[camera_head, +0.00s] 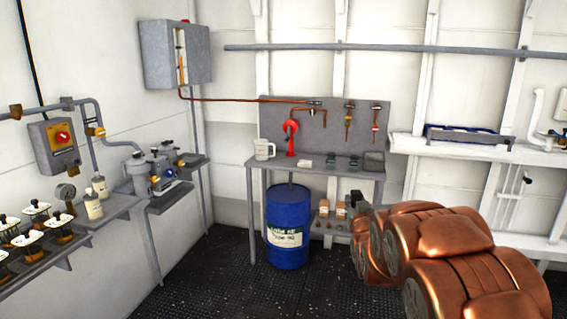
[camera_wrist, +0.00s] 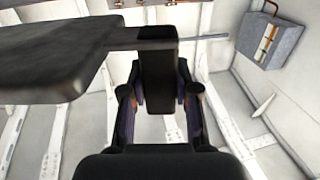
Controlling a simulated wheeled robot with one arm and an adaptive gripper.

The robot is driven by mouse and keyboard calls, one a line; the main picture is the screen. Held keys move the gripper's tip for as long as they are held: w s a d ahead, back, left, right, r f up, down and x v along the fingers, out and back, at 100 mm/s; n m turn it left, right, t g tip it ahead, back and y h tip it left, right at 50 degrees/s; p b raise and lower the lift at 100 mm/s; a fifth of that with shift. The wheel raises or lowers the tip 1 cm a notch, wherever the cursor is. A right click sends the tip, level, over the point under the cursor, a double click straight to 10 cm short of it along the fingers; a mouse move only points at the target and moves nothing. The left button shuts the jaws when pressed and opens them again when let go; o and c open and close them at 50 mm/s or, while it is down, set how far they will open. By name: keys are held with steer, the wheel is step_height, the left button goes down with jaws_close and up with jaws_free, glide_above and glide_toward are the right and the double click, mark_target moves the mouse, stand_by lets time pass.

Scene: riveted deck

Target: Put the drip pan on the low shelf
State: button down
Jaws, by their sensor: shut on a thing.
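The wrist view shows my gripper (camera_wrist: 160,65) shut on a dark, flat, close-up thing with a narrow bar, which I take to be the drip pan (camera_wrist: 55,60). The pan juts out to the left of the fingers, and its far part is cut off by the frame. In the head view my gripper (camera_head: 354,198) is in front of the right part of the workbench, below its top. The pan cannot be made out clearly there. The low shelf (camera_head: 324,230) under the bench is partly hidden behind my gripper and arm.
Small bottles (camera_head: 324,208) stand on the low shelf. A blue drum (camera_head: 288,230) stands to its left. The bench top (camera_head: 310,171) holds a jug (camera_head: 264,149), small items and a grey tray (camera_head: 373,161). A wall shelf (camera_head: 480,150) with a blue tray is at right. Dark floor is open at left.

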steer(key=a, duration=0.2)
steer(key=f+y, duration=0.1)
steer(key=shift+s+a+n, duration=0.25)
steer(key=shift+a+n, duration=0.15)
stand_by(0.5)
